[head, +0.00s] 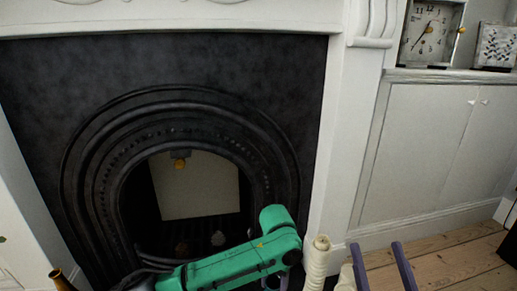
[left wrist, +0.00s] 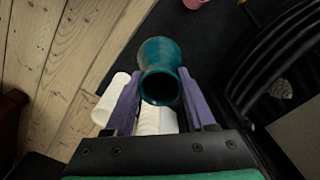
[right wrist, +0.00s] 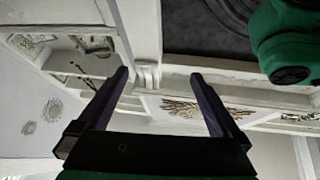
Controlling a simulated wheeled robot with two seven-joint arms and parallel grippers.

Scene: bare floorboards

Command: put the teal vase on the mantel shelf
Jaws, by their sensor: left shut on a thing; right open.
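The teal vase (left wrist: 160,72) is in the left wrist view, between the purple fingers of my left gripper (left wrist: 160,84), which is shut on it. Its dark open mouth faces the camera. In the head view my green arm crosses the lower middle and the vase cannot be made out. My right gripper (head: 378,247) is open and empty at the lower right of the head view; its spread fingers also show in the right wrist view (right wrist: 158,76). The white mantel front (head: 180,17) runs along the top of the head view; the shelf's upper surface is out of that view.
The black fireplace (head: 60,70) has an arched opening. White cylinders (head: 318,262) stand by my arm. A low white cabinet (head: 425,145) at the right bears a clock (head: 432,32) and a patterned box (head: 495,46). Bare floorboards (head: 445,262) lie at the lower right.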

